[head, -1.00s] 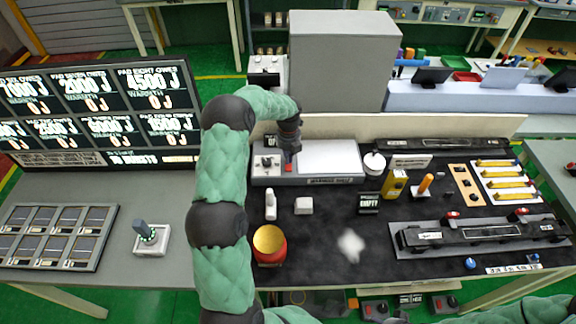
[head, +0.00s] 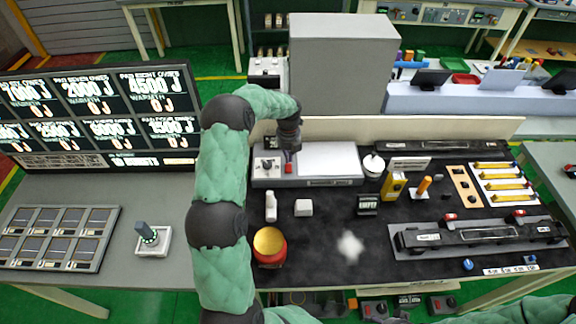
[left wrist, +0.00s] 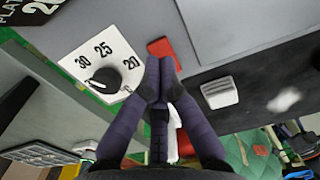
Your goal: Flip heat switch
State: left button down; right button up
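A grey hot-plate unit (head: 347,181) with a pale top stands at the back of the black mat. A small red switch (head: 289,168) sits on its front left part, beside a dial (head: 267,165). In the left wrist view, the red switch (left wrist: 160,47) lies just beyond my fingertips, right of the white dial plate (left wrist: 88,48) marked 20, 25, 30. My left gripper (head: 289,153) is over the switch; its fingertips (left wrist: 158,88) are together with nothing seen between them. I cannot tell whether they touch the switch. My right gripper is out of view.
A red jar (head: 269,258), a white bottle (head: 270,206) and a white block (head: 303,207) stand in front of the unit. A white pot (head: 373,166) and yellow block (head: 394,186) stand to its right. A large grey box (head: 340,62) rises behind.

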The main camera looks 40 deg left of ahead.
aim_at(288, 165)
pick_arm(q)
jog(key=shift+r+p, duration=1.4)
jog(key=shift+r, duration=0.9)
jog(key=shift+r, duration=0.1)
